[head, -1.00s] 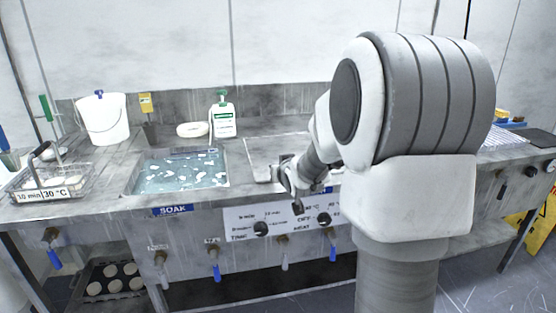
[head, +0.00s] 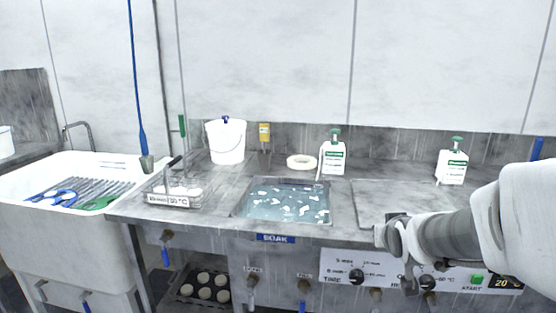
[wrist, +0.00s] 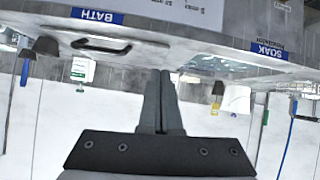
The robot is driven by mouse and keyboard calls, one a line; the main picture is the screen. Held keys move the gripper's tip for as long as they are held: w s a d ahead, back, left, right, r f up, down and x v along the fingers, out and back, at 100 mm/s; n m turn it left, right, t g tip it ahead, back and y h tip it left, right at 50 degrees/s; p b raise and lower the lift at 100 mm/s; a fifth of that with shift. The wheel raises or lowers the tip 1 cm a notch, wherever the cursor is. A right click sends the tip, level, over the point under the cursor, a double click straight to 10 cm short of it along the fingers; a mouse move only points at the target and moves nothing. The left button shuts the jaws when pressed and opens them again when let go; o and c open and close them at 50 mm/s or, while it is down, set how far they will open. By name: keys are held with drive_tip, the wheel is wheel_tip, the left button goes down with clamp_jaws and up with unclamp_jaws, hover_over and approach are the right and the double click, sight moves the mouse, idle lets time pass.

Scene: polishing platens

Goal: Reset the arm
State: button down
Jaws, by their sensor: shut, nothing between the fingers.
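My gripper (wrist: 160,102) shows in the wrist view with its two dark fingers pressed together and nothing between them. In the head view my arm reaches in from the right, and my gripper (head: 398,245) is at the front edge of the metal bench (head: 340,228), in front of the flat grey lid (head: 400,195). The fingertips are hard to make out there. The wrist view is upside down and shows the bench front with the BATH label (wrist: 97,16), a black handle (wrist: 101,47) and the SOAK label (wrist: 270,51).
The soak basin (head: 285,222) holds liquid with pale bits. A wire basket (head: 172,203), a white bucket (head: 226,142) and two pump bottles (head: 333,155) (head: 453,163) stand on the bench. A white sink (head: 60,220) is at left. Knobs (head: 356,277) and taps line the bench front.

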drive_tip(key=s+a+g+y+b, duration=0.1)
drive_tip(key=s+a+g, duration=0.15)
drive_tip(key=s, duration=0.55)
drive_tip(key=s+a+n+g+y, duration=0.1)
drive_tip(key=s+a, duration=0.3)
drive_tip(key=s, duration=0.3)
drive_tip(key=s+a+g+y+b, duration=0.1)
drive_tip(key=s+a+g, duration=0.15)
drive_tip(key=s, duration=0.55)
wheel_tip(320, 180, up, 19)
drive_tip(key=p, duration=1.9)
drive_tip(key=shift+s+a+r+t+h+p, duration=0.2)
drive_tip(key=shift+a+t+h+p, duration=0.1)
drive_tip(key=shift+a+p, duration=0.1)
drive_tip(key=shift+d+f, duration=0.1)
